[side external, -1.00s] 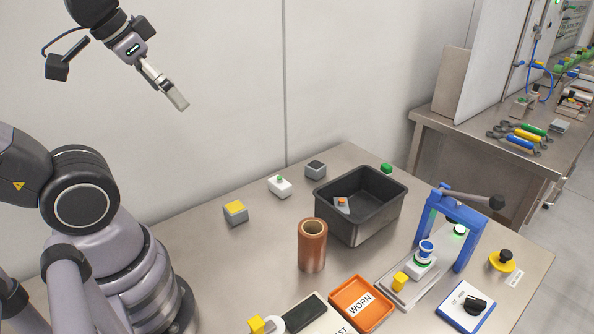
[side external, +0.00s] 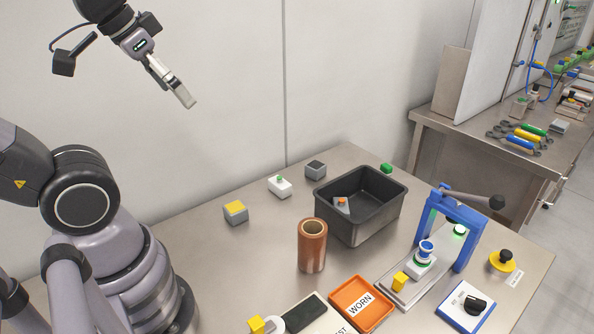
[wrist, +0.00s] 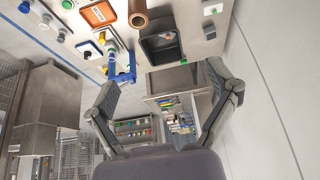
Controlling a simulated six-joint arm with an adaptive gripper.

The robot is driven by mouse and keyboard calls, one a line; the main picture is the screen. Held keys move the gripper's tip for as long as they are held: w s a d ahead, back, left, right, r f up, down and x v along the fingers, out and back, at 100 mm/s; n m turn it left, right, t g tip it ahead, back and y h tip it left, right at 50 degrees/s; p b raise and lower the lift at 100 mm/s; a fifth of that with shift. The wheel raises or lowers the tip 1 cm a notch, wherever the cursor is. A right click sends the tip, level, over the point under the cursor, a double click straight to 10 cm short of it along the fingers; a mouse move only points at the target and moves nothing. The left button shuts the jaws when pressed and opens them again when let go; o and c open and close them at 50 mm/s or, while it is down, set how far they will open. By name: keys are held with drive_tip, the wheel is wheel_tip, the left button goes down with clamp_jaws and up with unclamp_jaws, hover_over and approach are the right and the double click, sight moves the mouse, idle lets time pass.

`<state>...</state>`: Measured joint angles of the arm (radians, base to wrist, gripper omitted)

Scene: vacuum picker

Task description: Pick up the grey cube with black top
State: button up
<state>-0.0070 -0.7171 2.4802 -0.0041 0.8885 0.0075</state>
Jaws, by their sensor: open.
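The grey cube with black top (side external: 316,170) sits on the steel table near its back edge, just behind and left of the dark bin. In the wrist view it appears as a small grey block (wrist: 209,31) beside the bin. My gripper (side external: 184,96) is high above the table at upper left, well away from the cube. The wrist view shows my gripper (wrist: 162,76) with its fingers spread wide and nothing between them.
The dark bin (side external: 344,225) holds a grey piece with an orange top. A white block with a green button (side external: 279,186) and a yellow-topped grey cube (side external: 236,212) stand left of the cube. A copper cylinder (side external: 312,250) stands in front. A wall rises behind.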

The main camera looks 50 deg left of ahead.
drive_tip(key=w+a, duration=0.2)
drive_tip(key=w, duration=0.9)
drive_tip(key=n+g, duration=0.1)
drive_tip(key=n, duration=0.1)
hover_over(316, 165)
drive_tip(key=s, duration=0.2)
drive_tip(key=shift+y, duration=0.4)
wheel_tip(316, 165, down, 34)
drive_tip(key=shift+s+f, duration=0.15)
drive_tip(key=shift+f, duration=0.1)
drive_tip(key=shift+x, duration=2.9)
drive_tip(key=shift+d, duration=0.1)
drive_tip(key=c, duration=1.3)
drive_tip(key=shift+o, duration=0.2)
drive_tip(key=shift+r, duration=0.1)
